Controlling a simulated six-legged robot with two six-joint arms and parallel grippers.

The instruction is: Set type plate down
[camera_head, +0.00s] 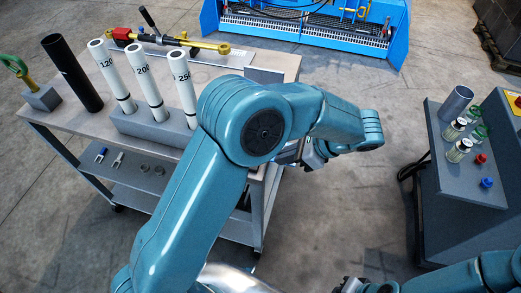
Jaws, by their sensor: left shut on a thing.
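My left arm reaches in from the bottom left and bends over the cart's right end. My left gripper (312,154) is partly hidden behind my own forearm and wrist, near the cart's right edge. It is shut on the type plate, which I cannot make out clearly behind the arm. My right gripper (375,286) is only partly in view at the bottom edge, low and apart from the cart; its jaws cannot be made out.
The cart (235,57) carries white tubes marked 120, 200 and 250 in a grey block (140,126), a black tube (72,72) and a yellow-red tool (165,40). A grey bench (465,180) with jars stands right. A blue machine (310,25) stands behind. Floor between is clear.

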